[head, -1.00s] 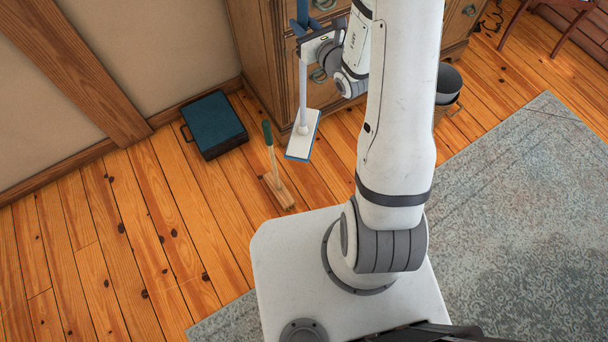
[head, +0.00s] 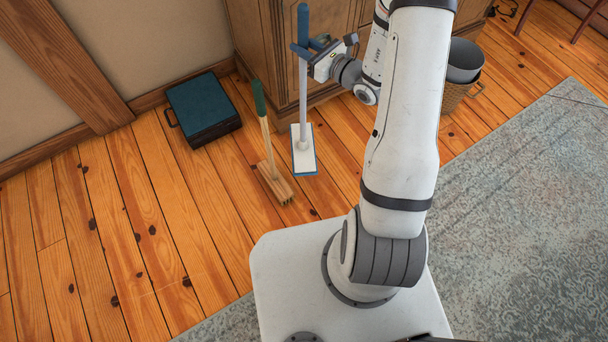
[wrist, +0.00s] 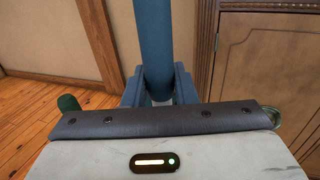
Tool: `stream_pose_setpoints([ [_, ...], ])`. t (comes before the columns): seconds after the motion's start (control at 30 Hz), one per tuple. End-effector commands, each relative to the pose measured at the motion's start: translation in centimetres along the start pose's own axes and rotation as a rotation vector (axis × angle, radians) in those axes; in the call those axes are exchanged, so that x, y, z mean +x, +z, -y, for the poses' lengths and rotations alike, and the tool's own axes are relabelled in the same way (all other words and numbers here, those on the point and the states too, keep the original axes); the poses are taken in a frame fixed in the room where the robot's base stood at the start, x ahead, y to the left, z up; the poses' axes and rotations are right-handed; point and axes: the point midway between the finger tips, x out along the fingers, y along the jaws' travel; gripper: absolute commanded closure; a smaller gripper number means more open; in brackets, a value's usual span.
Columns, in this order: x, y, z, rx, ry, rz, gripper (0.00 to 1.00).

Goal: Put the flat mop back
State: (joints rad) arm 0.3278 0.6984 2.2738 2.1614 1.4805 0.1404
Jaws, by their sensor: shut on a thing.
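The flat mop has a white pole with a blue grip and a white, blue-edged flat head (head: 304,160). My gripper (head: 312,52) is shut on the upper part of the mop's pole. The mop stands close to upright, its head at or just above the wood floor; I cannot tell if it touches. In the wrist view the blue handle (wrist: 155,40) rises between my gripper's blue fingers (wrist: 158,88).
A dark case with a teal top (head: 203,105) lies by the wall at left. A wooden cabinet (head: 262,40) stands behind the mop. A grey bin in a basket (head: 464,62) is at right.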

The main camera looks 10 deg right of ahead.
Motion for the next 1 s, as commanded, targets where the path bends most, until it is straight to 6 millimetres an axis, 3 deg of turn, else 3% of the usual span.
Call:
stream_pose_setpoints([
  [0.03, -0.1, -2.0, 0.1, -0.002, 0.011, 0.002, 0.98],
  [0.1, -0.2, -3.1, 0.1, -0.002, 0.027, 0.001, 0.98],
  [0.37, -0.5, -5.4, 0.0, 0.001, 0.057, -0.002, 0.98],
  [0.6, -0.5, -9.8, 0.0, 0.002, 0.059, -0.003, 0.98],
  [0.87, -0.5, -11.8, 0.1, 0.000, 0.058, -0.002, 0.98],
  [1.0, -0.5, -13.9, 0.1, 0.002, 0.057, -0.003, 0.98],
])
